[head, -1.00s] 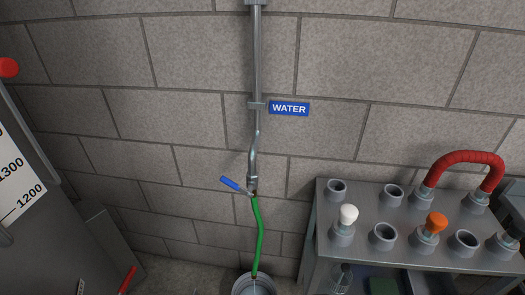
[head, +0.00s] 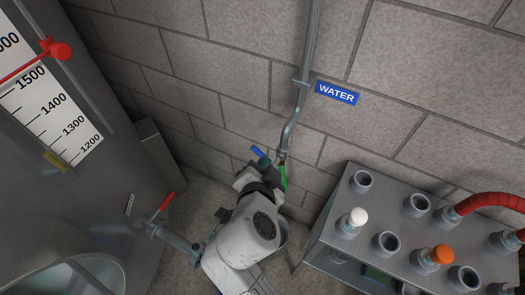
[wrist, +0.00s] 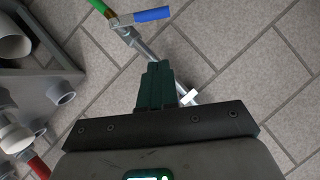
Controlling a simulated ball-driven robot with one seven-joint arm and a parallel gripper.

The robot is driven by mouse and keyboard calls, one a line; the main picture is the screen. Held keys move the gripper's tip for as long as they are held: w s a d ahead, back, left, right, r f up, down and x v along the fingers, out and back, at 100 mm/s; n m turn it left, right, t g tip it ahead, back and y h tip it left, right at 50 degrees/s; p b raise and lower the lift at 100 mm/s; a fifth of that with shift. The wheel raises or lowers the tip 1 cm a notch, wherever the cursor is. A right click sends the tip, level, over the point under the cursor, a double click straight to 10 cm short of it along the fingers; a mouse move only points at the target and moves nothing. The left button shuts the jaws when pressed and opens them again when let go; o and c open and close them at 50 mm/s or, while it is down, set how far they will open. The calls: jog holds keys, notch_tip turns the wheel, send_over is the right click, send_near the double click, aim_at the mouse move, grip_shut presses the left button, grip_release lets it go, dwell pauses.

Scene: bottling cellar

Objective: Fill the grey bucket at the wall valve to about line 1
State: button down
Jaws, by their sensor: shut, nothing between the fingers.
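The wall valve's blue lever (head: 258,152) sticks out up and left at the foot of the wall pipe (head: 297,110). In the wrist view the lever (wrist: 152,15) lies beyond my fingertips, with a gap between them. A green hose (head: 283,178) hangs from the valve; its lower part is hidden behind my arm. My gripper (wrist: 156,68) is shut and empty, just short of the valve. The grey bucket (head: 284,232) shows only as a sliver of rim beside my arm. Its inside, its lines and any water level are hidden.
A blue WATER sign (head: 337,93) is beside the pipe. A grey rack (head: 335,200) with sockets, a white and an orange stopper and a red hose (head: 490,203) stands at right. A steel tank (head: 60,200) with a red-handled tap (head: 165,206) stands at left.

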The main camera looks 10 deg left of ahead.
aim_at(259, 151)
jog(key=w+f, duration=0.1)
jog(key=w, duration=0.1)
jog(key=w+a+f, duration=0.1)
jog(key=w+f, duration=0.2)
jog(key=w, duration=0.1)
jog(key=shift+a+f+p, duration=0.2)
jog(key=shift+f+p, duration=0.1)
jog(key=shift+f, duration=0.1)
jog(key=shift+w+a+f, duration=0.2)
jog(key=shift+a+f, duration=0.05)
jog(key=shift+f, duration=0.25)
jog(key=shift+w+a+f+n+h+b, duration=0.1)
jog(key=shift+a+f+n+h+b, duration=0.2)
jog(key=shift+b, duration=0.15)
jog(key=shift+w+a+f+n+g+h+b, duration=0.2)
jog(key=shift+a+f+n+g+h+b, duration=0.6)
jog(key=shift+b, duration=0.55)
jog(key=shift+w+a+f+n+g+h+b, duration=0.2)
jog(key=shift+a+f+n+g+h+b, duration=0.25)
jog(key=shift+n+h+b, duration=0.7)
jog(key=shift+d+f+m, duration=0.1)
jog(key=shift+f+m, duration=0.05)
jog(key=shift+m, duration=0.1)
